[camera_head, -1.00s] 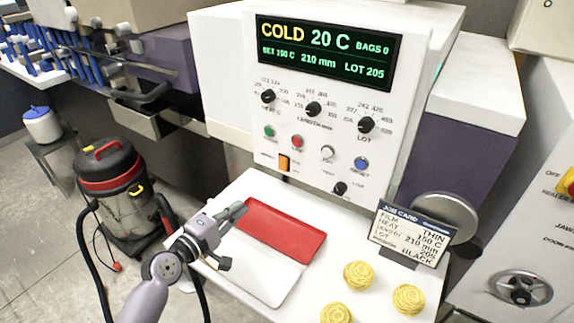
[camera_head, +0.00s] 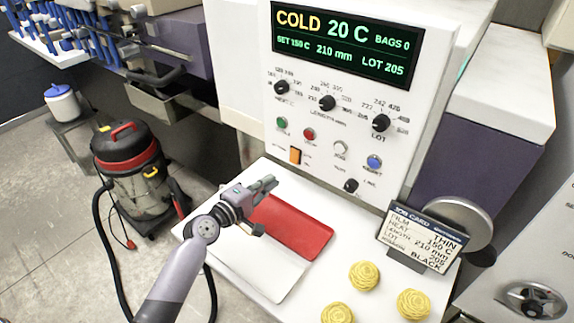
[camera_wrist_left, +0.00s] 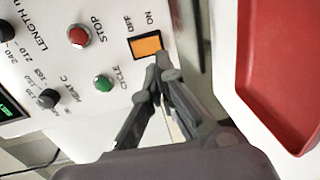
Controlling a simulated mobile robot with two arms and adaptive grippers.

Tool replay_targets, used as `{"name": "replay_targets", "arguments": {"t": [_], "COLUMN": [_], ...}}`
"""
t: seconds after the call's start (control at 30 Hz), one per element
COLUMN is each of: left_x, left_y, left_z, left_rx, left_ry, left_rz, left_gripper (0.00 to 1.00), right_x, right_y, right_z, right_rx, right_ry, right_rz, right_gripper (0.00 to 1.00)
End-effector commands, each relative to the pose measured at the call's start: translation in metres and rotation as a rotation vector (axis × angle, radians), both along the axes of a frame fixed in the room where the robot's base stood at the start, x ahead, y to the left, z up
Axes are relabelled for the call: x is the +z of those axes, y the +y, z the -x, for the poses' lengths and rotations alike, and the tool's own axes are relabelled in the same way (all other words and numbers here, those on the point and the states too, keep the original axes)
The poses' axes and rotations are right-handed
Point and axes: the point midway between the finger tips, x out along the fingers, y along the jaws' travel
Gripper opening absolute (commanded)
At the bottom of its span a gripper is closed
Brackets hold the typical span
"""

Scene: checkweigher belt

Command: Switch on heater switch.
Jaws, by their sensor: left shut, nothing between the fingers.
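The heater switch (camera_head: 295,155) is an orange rocker in a dark frame, low on the left of the white control panel (camera_head: 330,80). In the left wrist view the orange switch (camera_wrist_left: 147,45) has OFF and ON printed beside it. My left gripper (camera_head: 272,184) is shut and empty, below and to the left of the switch in the head view. In the left wrist view its fingertips (camera_wrist_left: 165,72) appear close to the switch's edge near the ON side; I cannot tell whether they touch. The display (camera_head: 358,42) reads COLD 20 C. My right gripper is not in view.
The panel also has dials, a green button (camera_head: 282,124), a red button (camera_head: 309,134) and a blue button (camera_head: 374,162). A red tray (camera_head: 290,228) lies on the white shelf below.

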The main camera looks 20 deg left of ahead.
Motion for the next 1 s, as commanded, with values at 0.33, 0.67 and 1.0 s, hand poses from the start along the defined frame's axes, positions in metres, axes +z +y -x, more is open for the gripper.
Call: {"name": "replay_targets", "arguments": {"t": [0.33,0.67,1.0], "left_x": [-0.007,-0.011,-0.012], "left_y": [-0.023,-0.030,-0.030], "left_z": [-0.062,-0.081,-0.081], "left_rx": [-0.001,0.000,0.000], "left_ry": [0.000,0.000,-0.002], "left_rz": [0.001,0.000,0.001], "left_gripper": [0.00,0.00,0.00], "right_x": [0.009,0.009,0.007], "right_y": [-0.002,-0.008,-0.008], "right_z": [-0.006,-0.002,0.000], "right_rx": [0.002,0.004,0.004], "right_ry": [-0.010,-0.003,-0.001], "right_rz": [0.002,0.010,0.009], "right_gripper": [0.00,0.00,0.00]}}
